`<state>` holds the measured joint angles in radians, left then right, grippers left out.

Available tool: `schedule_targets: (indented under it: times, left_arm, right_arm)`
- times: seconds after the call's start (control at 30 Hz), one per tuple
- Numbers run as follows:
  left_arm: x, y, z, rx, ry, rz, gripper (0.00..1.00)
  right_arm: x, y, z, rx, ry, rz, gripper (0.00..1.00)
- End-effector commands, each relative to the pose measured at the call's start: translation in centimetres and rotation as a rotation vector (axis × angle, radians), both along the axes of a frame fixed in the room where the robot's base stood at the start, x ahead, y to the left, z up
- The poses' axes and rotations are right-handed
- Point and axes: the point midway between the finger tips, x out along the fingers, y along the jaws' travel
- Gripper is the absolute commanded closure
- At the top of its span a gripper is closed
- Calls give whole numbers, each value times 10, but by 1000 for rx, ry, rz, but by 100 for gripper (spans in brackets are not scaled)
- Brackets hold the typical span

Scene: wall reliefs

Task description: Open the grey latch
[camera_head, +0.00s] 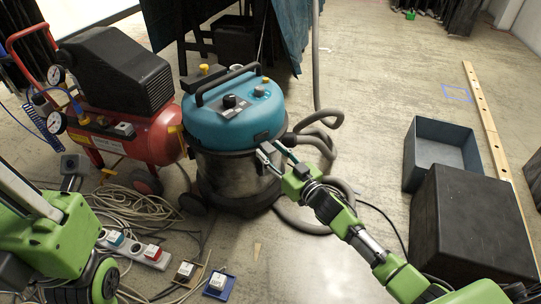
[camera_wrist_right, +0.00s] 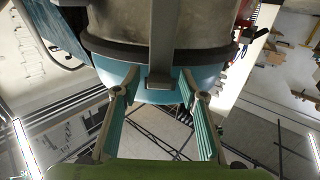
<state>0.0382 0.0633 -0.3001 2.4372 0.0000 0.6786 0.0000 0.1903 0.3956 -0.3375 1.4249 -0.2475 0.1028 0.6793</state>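The vacuum cleaner has a teal lid (camera_head: 235,115) on a metal drum (camera_head: 235,178). In the right wrist view a grey latch (camera_wrist_right: 164,45) runs along the drum and over the dark rim, its end against the teal lid (camera_wrist_right: 142,90). My right gripper (camera_head: 269,152) is at the front right side of the vacuum, near the rim. In the right wrist view, the right gripper (camera_wrist_right: 158,79) is open, with one finger on each side of the latch end and gaps between. Whether its tips touch the lid cannot be told. My left gripper is not in view; only green left arm parts show.
A red compressor (camera_head: 135,130) stands left of the vacuum. A grey hose (camera_head: 325,140) curls at its right. Cables (camera_head: 135,210) and a power strip (camera_head: 135,250) lie in front. An open grey box (camera_head: 440,150) and a black box (camera_head: 470,230) stand right.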

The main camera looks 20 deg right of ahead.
Motion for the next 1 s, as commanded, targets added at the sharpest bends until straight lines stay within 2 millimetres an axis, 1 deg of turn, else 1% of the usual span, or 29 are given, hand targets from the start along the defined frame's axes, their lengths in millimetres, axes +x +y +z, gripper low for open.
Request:
schedule_targets:
  times: [0.03,0.13,0.43,0.53,0.57,0.6,0.77,0.93,0.97,1.0]
  left_arm:
    - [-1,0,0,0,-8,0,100]
    - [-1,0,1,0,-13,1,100]
    - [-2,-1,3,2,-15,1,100]
    - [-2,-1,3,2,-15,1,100]
    - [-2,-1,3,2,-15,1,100]
    - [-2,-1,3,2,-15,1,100]
    - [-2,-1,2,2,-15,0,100]
    - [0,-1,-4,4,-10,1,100]
    - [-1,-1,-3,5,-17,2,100]
    - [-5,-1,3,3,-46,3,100]
  right_arm:
    - [4,1,-1,-1,-1,0,61]
    - [9,2,0,0,0,-1,61]
    - [10,3,0,0,1,-1,61]
    - [10,3,0,0,1,-1,87]
    - [10,3,0,0,1,-1,95]
    - [10,3,0,0,1,-1,100]
    - [9,3,0,0,0,-1,100]
    - [6,2,-4,7,-19,-1,100]
    - [5,2,-5,10,-25,-1,100]
    - [4,1,-6,15,-37,-2,100]
